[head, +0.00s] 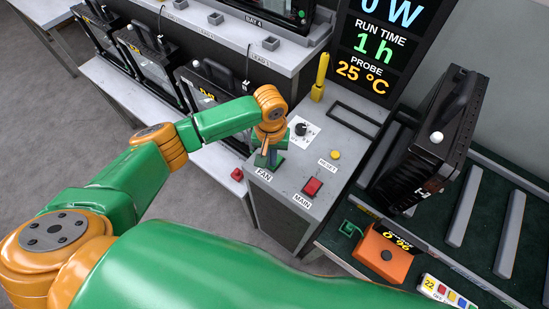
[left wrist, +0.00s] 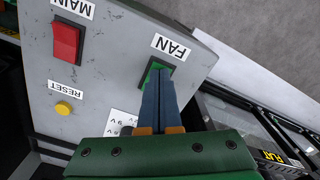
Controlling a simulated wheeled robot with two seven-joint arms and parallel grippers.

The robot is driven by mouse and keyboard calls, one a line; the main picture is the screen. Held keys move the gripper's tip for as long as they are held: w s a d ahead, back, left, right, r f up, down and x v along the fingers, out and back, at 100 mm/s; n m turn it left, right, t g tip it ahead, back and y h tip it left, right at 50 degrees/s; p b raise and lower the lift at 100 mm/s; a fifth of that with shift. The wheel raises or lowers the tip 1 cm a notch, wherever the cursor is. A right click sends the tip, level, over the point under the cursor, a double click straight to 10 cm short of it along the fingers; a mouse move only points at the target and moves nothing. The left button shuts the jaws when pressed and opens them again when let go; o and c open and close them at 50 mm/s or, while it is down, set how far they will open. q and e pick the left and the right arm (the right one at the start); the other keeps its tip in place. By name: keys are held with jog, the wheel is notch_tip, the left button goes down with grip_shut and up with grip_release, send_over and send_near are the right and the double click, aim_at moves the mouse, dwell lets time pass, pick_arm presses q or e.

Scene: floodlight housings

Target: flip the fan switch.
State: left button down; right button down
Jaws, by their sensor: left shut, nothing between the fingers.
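The green fan switch (head: 278,162) is on the grey control panel (head: 318,208), just above its FAN label (head: 264,174). My left gripper (head: 264,156) is shut and empty, and its fingers point down at the switch. In the left wrist view the fingertips (left wrist: 158,76) overlap the green fan switch (left wrist: 149,72) and hide much of it. I cannot tell whether they touch it or which way it is tipped. My right gripper is not in view.
The red MAIN switch (head: 312,187), yellow RESET button (head: 335,155) and black knob (head: 301,129) share the panel. A red button (head: 237,174) is left of it. A black floodlight housing (head: 432,135) and an orange box (head: 384,252) stand to the right.

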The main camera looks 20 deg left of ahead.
pick_arm(q)
notch_tip(320, 180, up, 5)
jog(key=p, duration=0.5)
jog(key=shift+r+p, duration=0.1)
jog(key=shift+p, duration=0.3)
jog(key=shift+r, duration=0.75)
